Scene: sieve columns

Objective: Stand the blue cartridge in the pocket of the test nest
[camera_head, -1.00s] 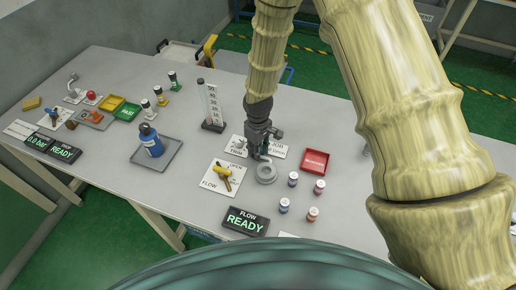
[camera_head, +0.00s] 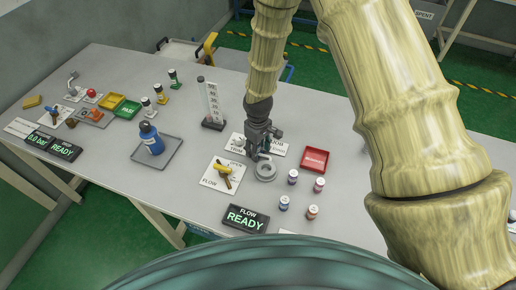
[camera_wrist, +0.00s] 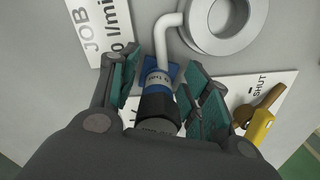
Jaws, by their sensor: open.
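A blue patch shows around the foot, likely the test nest (camera_wrist: 149,70); I cannot tell how deep the cartridge sits. My gripper (camera_wrist: 160,95) is open, with one finger on each side of the cartridge. In the head view my gripper (camera_head: 260,153) is low over the table behind the ring (camera_head: 265,171) and hides the cartridge.
A yellow-handled valve (camera_head: 223,176) on a white FLOW plate is just left of the ring. A FLOW READY display (camera_head: 246,218) stands in front. Several small vials (camera_head: 292,177) and a red tray (camera_head: 314,160) are to the right. A blue bottle (camera_head: 150,138) stands on a grey tray further left.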

